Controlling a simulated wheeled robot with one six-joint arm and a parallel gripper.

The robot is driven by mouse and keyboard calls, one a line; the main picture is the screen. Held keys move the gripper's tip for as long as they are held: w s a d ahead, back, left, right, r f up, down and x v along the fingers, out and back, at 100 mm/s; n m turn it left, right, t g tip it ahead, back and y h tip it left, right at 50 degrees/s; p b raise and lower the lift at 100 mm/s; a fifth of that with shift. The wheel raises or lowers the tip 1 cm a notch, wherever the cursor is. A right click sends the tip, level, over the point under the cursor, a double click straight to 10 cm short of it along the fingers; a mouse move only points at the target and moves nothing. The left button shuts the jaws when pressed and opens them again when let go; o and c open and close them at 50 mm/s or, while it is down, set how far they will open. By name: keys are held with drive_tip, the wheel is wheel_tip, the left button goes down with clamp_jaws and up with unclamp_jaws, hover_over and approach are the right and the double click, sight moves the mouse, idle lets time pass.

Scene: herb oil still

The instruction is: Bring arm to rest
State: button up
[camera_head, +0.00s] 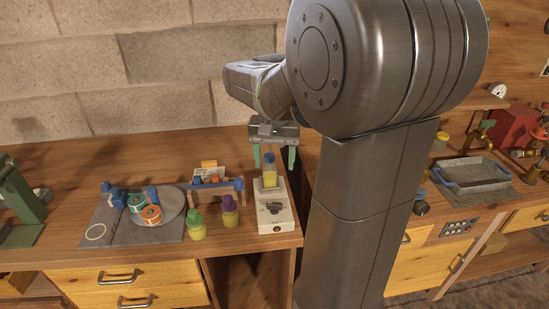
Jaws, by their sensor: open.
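My arm rises in the middle of the view and bends over to the left. My gripper (274,158) points down with its two green fingers apart, open. It is just above and behind a small yellow bottle with a blue cap (269,172), which stands upright on a white device (276,208) with a dark knob. The bottle top shows between the fingers in this view. I cannot tell whether the fingers touch the bottle. Nothing is seen held in the gripper.
A green-capped bottle (196,224) and a purple-capped bottle (229,210) stand left of the device. A round plate (174,203) with tape-like rolls lies on a grey mat (106,222). A blue-handled tray (474,175) sits at right. A block wall (90,90) stands behind.

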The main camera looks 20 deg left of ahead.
sight(274, 203)
drive_tip(key=shift+f, duration=0.1)
idle(0.3)
wheel_tip(274, 203, down, 14)
drive_tip(key=shift+r, duration=0.1)
drive_tip(key=shift+m, duration=0.6)
idle(0.4)
